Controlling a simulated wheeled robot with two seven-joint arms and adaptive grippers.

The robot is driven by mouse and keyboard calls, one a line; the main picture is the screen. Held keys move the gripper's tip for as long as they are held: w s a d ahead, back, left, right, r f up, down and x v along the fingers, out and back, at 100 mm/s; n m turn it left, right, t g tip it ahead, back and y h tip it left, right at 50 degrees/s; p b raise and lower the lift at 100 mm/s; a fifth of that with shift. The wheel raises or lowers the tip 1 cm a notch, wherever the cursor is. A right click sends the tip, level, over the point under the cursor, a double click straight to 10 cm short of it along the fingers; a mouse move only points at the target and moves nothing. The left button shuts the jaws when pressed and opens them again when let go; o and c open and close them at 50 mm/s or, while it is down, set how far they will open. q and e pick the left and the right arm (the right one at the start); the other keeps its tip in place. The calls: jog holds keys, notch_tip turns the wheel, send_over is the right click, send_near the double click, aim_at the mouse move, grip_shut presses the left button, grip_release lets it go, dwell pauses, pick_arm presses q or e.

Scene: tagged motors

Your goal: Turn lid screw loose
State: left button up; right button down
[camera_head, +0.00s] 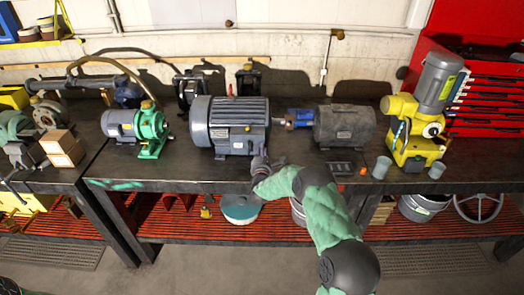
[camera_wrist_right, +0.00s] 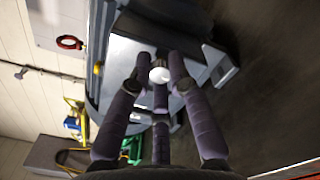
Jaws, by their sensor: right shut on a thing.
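A large blue-grey motor (camera_head: 212,112) lies on the dark workbench in the middle of the head view. A box with a lid (camera_head: 238,140) is on its front side. My right gripper (camera_head: 260,163) is at the lower right of this box. In the right wrist view, the gripper's fingers (camera_wrist_right: 160,82) close around a small white round screw head (camera_wrist_right: 160,75) in front of the motor's grey body (camera_wrist_right: 215,55). The screw is hidden by the hand in the head view. My left gripper is not in view.
A small blue-grey motor with a green pump (camera_head: 151,128) stands left of the large motor. A dark grey motor (camera_head: 345,125) and a yellow machine (camera_head: 420,115) stand to the right. Small grey cups (camera_head: 381,167) are near the bench's front edge.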

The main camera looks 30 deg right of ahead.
jog(key=shift+w+d+r, duration=0.15)
jog(key=shift+d+r, duration=0.1)
jog(key=shift+r, duration=0.25)
jog(key=c, duration=1.4)
grip_release()
jog(key=shift+o, duration=1.3)
jog(key=shift+f, duration=0.3)
jog(key=shift+a, duration=0.1)
jog(key=shift+f, duration=0.1)
jog(key=v, duration=1.2)
